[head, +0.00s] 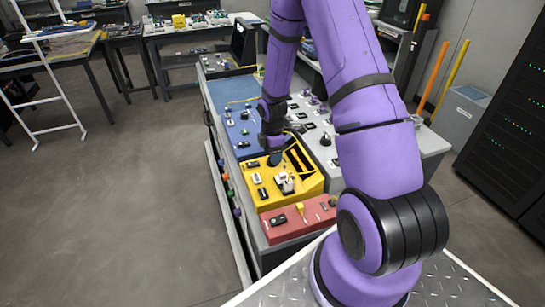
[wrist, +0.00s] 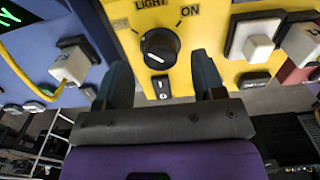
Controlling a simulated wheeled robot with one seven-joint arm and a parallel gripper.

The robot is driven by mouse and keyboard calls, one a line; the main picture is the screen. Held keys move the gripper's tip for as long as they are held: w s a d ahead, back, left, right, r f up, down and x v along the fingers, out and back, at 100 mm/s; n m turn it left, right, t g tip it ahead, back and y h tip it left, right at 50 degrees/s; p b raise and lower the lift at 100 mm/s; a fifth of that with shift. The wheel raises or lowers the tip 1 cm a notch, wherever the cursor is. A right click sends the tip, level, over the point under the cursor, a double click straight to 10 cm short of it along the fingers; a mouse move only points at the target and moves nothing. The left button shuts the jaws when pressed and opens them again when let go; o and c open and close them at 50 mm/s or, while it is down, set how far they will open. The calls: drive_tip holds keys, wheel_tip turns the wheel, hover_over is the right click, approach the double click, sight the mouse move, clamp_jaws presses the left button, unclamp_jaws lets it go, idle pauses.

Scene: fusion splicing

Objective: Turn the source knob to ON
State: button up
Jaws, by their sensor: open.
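The source knob (wrist: 159,48), round and black with a white pointer mark, sits on the yellow panel (wrist: 215,30), which also shows in the head view (head: 312,186). Its pointer is tilted to the upper left in the wrist view, away from the printed ON at its upper right; the word LIGHT is above it. My gripper (wrist: 160,63) is open, one dark finger on each side below the knob, with a gap to it and nothing held. In the head view, my gripper (head: 274,158) is over the panel's far edge and the knob cannot be made out.
A black rocker switch (wrist: 160,85) sits just below the knob, between the fingers. A white connector (wrist: 258,47) is to the right. A blue panel (wrist: 45,45) with a yellow cable lies left. A red panel (head: 298,219) is at the bench's near end. Open floor (head: 130,200) lies left.

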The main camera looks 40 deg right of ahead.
drive_tip(key=shift+f, duration=1.05)
drive_tip(key=c, duration=0.9)
